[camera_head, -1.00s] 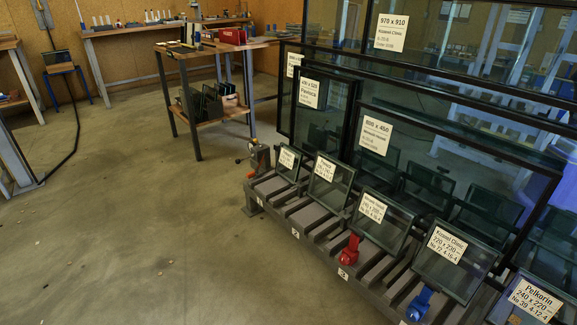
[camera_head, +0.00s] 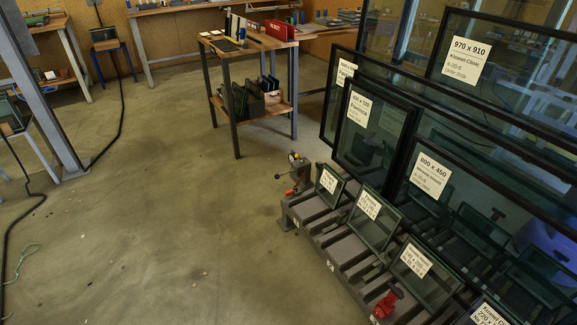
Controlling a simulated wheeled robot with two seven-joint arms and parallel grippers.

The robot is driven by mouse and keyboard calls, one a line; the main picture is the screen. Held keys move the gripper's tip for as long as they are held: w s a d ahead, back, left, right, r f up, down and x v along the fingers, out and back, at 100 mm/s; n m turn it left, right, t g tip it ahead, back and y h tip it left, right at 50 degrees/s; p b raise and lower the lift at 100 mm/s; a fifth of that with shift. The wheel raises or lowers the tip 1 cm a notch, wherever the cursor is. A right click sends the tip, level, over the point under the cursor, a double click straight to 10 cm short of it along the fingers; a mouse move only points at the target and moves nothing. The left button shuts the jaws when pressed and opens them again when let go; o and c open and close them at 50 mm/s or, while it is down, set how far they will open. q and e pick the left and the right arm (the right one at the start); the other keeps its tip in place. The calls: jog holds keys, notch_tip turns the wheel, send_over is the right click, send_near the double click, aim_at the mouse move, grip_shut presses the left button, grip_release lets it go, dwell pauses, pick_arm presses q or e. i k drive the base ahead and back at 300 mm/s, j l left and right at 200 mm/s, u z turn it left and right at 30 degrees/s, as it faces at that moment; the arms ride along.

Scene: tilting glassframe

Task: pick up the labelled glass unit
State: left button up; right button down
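Several labelled glass units stand tilted in a slatted rack at the right. The small front ones are a leftmost unit (camera_head: 330,187), a second (camera_head: 376,222), a third (camera_head: 424,275) and one cut off at the bottom edge (camera_head: 489,317). Behind them stand larger framed units: one marked 600 x 450 (camera_head: 429,177), one with a "Pavlova"-like label (camera_head: 372,140) and a big one marked 970 x 910 (camera_head: 500,62). I cannot tell which unit the task means. Neither of my grippers is in view.
A grey slatted rack (camera_head: 318,222) holds the units, with a red clamp (camera_head: 387,304) at its front. A work table (camera_head: 246,50) stands behind it. A black cable (camera_head: 109,140) lies on the left floor. The middle floor is clear.

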aim_at(330, 186)
jog(key=i+j+u, duration=0.15)
jog(key=i+u, duration=0.2)
jog(key=i, duration=0.65)
jog(key=i+l+u, duration=0.1)
jog(key=i+u, duration=0.3)
jog(key=i, duration=0.6)
jog(key=i+z, duration=0.35)
jog(key=i+j+z, duration=0.5)
jog(key=i+z, duration=0.35)
jog(key=z, duration=0.25)
jog(key=i+j+z, duration=0.15)
jog(key=z, duration=0.3)
jog(key=i+j+z, duration=0.15)
jog(key=z, duration=0.3)
jog(key=i+j+z, duration=0.1)
jog(key=j+z, duration=0.2)
jog(key=z, duration=0.15)
jog(key=j+z, duration=0.25)
jog(key=z, duration=0.2)
jog(key=i+j+z, duration=0.1)
jog(key=j+z, duration=0.2)
jog(key=z, duration=0.15)
jog(key=i+j+z, duration=0.2)
jog(key=z, duration=0.3)
jog(key=i+j+z, duration=0.15)
jog(key=j+z, duration=0.3)
jog(key=i+j+z, duration=0.1)
jog(key=j+z, duration=0.4)
jog(key=l, duration=0.1)
